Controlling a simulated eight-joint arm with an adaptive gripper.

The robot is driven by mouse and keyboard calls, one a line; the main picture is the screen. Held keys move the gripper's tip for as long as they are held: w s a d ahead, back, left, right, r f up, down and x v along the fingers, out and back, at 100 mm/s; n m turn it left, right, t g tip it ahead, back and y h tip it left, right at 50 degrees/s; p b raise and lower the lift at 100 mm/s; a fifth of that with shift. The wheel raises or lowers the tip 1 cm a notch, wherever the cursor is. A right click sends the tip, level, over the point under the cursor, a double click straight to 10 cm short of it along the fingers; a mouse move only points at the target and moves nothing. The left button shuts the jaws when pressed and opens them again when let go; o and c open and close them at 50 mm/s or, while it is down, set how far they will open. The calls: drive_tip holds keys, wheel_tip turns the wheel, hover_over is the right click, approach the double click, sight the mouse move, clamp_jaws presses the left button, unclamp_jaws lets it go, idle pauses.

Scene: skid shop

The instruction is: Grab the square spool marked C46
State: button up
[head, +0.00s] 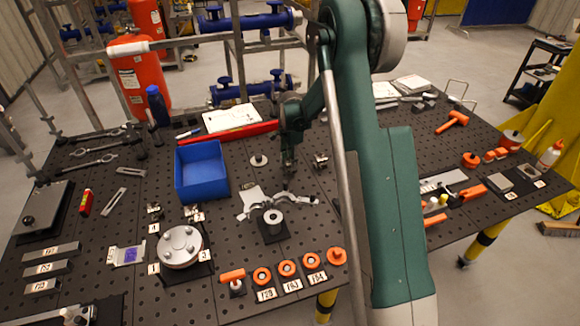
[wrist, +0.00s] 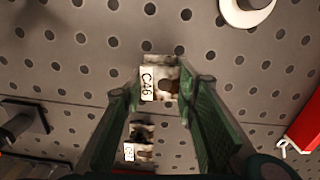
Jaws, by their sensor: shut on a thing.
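The square spool marked C46 (wrist: 167,86) is a small metallic block with a white tag, seen in the wrist view between the tips of my green gripper (wrist: 160,80). My gripper is shut on it, one finger on each side. The perforated table top shows around it; I cannot tell whether the spool touches the table. In the head view my gripper (head: 288,172) points down over the middle of the table, and the held spool is not clearly visible there. A second tagged metallic piece (wrist: 143,133) lies close by between the fingers' lengths; its tag is not fully readable.
A blue bin (head: 201,170) stands left of my gripper, and a red bar (head: 238,134) lies behind it. A silver bracket (head: 250,196) and a ring on a dark plate (head: 272,218) are just in front. Several orange-capped parts (head: 287,268) line the front edge.

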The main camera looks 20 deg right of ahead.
drive_tip(key=shift+r, duration=0.1)
drive_tip(key=shift+r, duration=4.9)
drive_tip(key=shift+a, duration=0.1)
